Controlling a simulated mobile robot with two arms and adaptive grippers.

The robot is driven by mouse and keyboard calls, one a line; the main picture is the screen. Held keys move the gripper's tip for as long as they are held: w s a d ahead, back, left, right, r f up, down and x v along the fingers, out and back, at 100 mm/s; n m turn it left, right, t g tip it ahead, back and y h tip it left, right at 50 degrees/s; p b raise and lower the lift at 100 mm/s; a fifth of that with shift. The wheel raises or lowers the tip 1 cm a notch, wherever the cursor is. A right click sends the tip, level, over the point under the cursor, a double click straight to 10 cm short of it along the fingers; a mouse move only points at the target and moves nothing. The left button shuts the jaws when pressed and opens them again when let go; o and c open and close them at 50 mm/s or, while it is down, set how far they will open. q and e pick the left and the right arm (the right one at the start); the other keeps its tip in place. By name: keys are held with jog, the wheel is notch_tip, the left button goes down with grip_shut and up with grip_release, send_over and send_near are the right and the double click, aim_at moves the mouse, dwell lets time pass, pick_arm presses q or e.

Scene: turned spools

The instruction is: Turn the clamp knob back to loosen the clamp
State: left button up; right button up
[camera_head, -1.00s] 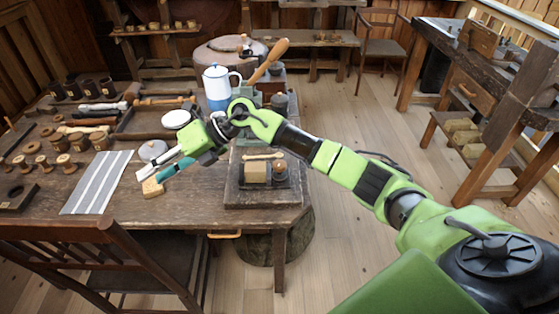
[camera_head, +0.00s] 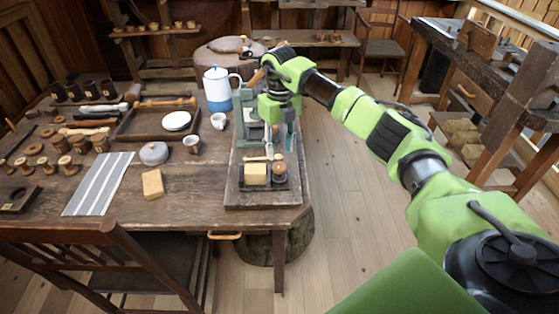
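My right gripper (camera_head: 272,143) points down over a grey-green metal fixture (camera_head: 244,105) on the right side of the dark wooden table (camera_head: 130,215). This fixture seems to be the clamp, and my gripper and wrist cover much of it. I cannot make out the clamp knob, and I cannot tell whether the gripper touches it. The fingers are small and dark against the fixture, so their opening is unclear. My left gripper is not in view.
A wooden board (camera_head: 233,199) with a pale block (camera_head: 256,174) and a dark pot (camera_head: 279,169) lies just in front. A blue-and-white jug (camera_head: 217,90), small cups (camera_head: 218,121) and a tray (camera_head: 130,128) stand left. Clear floor lies right of the table.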

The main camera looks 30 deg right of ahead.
aim_at(280, 165)
notch_tip(280, 165, down, 6)
jog(key=shift+f+p, duration=0.25)
jog(key=shift+p, duration=0.2)
jog(key=c, duration=0.8)
